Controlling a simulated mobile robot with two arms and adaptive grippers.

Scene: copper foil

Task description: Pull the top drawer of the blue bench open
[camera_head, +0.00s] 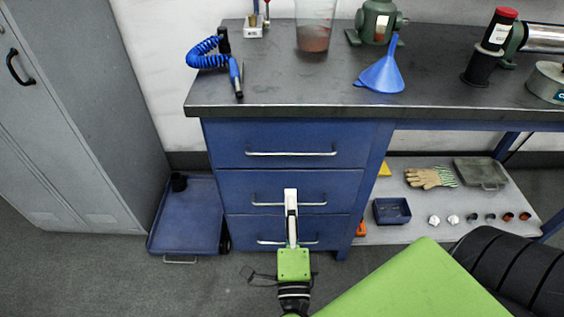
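The blue bench (378,150) has a dark metal top and a stack of three blue drawers at its left end. The top drawer (285,135) looks shut, flush with the front. Its silver bar handle (291,154) is fully visible. My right gripper (291,194) comes up from below and overlaps the middle drawer (240,185) in the picture, below the top handle and apart from it. Its fingers are seen edge-on, so whether they are open is unclear. It hides part of the middle and bottom handles. My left gripper is not in view.
A grey locker (75,110) stands at the left, with a blue wheeled cart (185,215) beside the drawers. On the benchtop are a blue funnel (383,75), a beaker (314,20) and a coiled blue hose (203,55). The lower shelf (400,232) holds gloves and small parts.

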